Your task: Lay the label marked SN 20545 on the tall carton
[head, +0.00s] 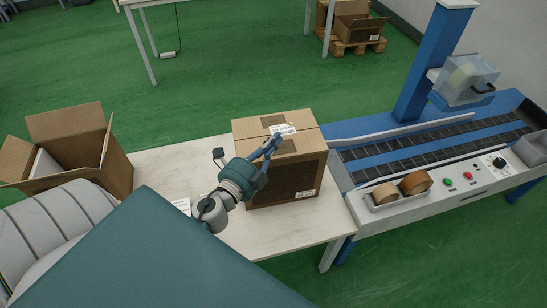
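The tall carton (288,183) is a brown closed box standing upright on the white table. A small white label (286,128) shows on its top face, right at the tips of my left gripper; its print is too small to read. My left gripper (275,139) reaches over the carton's top from the left. Its fingers look close together, but I cannot tell whether they grip the label or only touch beside it. Another white slip (182,205) lies on the table to the left, partly hidden by my arm. My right gripper is out of view.
An open carton (113,160) stands at the table's left end. A small dark device (219,155) stands behind my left wrist. A blue taping conveyor (425,140) with tape rolls (415,182) adjoins on the right. The table (300,233) is clear in front of the carton.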

